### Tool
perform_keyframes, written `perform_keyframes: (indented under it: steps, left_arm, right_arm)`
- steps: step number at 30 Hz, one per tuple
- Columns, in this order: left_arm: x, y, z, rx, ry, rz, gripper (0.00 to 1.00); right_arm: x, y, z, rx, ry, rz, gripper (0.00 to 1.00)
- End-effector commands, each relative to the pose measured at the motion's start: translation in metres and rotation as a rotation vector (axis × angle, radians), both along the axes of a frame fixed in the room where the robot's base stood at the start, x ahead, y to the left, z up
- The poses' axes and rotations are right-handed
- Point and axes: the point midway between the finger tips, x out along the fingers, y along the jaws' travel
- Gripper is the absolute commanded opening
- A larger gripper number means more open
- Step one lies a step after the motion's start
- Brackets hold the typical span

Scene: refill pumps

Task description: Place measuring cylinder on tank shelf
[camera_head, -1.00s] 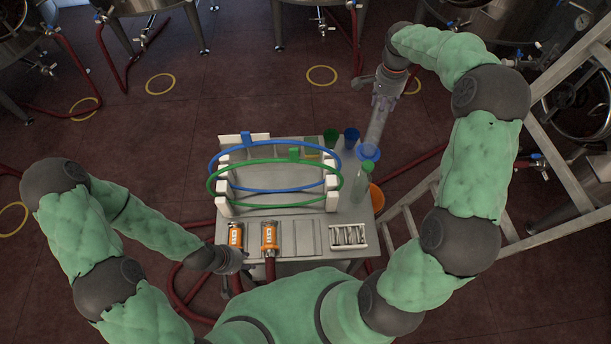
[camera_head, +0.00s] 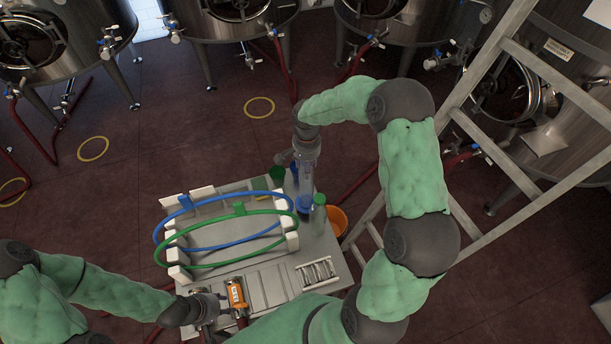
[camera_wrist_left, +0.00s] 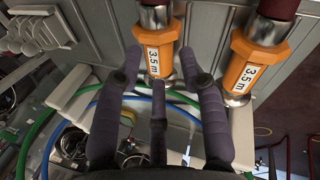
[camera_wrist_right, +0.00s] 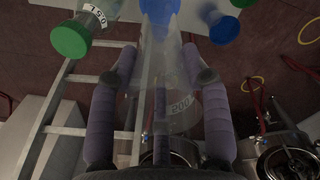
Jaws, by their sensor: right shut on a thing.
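The measuring cylinder (camera_head: 305,183) is clear with a blue base. My right gripper (camera_head: 306,150) is shut on it above the back right corner of the grey cart (camera_head: 325,245). In the right wrist view the cylinder (camera_wrist_right: 172,95) runs between the fingers, with its "200" marking showing and its blue base at the top edge. Whether the base touches anything I cannot tell. My left gripper (camera_head: 207,303) is at the cart's front left. In the left wrist view its parted fingers straddle the lower end of an orange "3.5 m" fitting (camera_wrist_left: 158,55). I cannot single out the tank shelf.
A green-capped bottle (camera_head: 319,215) stands close beside the cylinder's base. Blue and green hoops (camera_head: 240,210) rest on white holders. A ladder (camera_head: 480,130) and steel tanks (camera_head: 235,15) stand around.

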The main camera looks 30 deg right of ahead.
Motion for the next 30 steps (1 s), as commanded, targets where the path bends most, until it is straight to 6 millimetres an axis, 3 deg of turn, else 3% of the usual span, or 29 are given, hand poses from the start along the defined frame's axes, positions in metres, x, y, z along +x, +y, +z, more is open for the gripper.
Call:
perform_keyframes:
  steps: [8, 21, 22, 23, 24, 30]
  left_arm:
    - [0.000, 0.000, -0.020, 0.000, 0.000, 0.000, 0.40]
    - [0.000, 0.000, -0.024, 0.000, 0.000, 0.000, 0.40]
    - [0.000, 0.000, -0.023, 0.000, 0.000, 0.000, 0.40]
    - [0.000, 0.000, -0.022, 0.000, 0.000, 0.000, 0.40]
    - [0.000, 0.000, -0.022, 0.000, 0.000, 0.000, 0.40]
    - [0.000, 0.000, -0.022, 0.000, 0.000, 0.000, 0.40]
  right_arm:
    - [0.000, 0.000, -0.042, 0.001, 0.002, 0.000, 0.00]
    - [0.000, 0.000, -0.047, 0.001, 0.001, 0.000, 0.00]
    - [0.000, 0.000, -0.046, 0.000, 0.001, 0.001, 0.56]
    - [0.000, 0.000, -0.046, 0.000, 0.001, 0.001, 0.65]
    - [0.000, 0.000, -0.045, 0.000, 0.001, 0.001, 0.72]
    - [0.000, 0.000, -0.045, 0.000, 0.001, 0.000, 0.72]
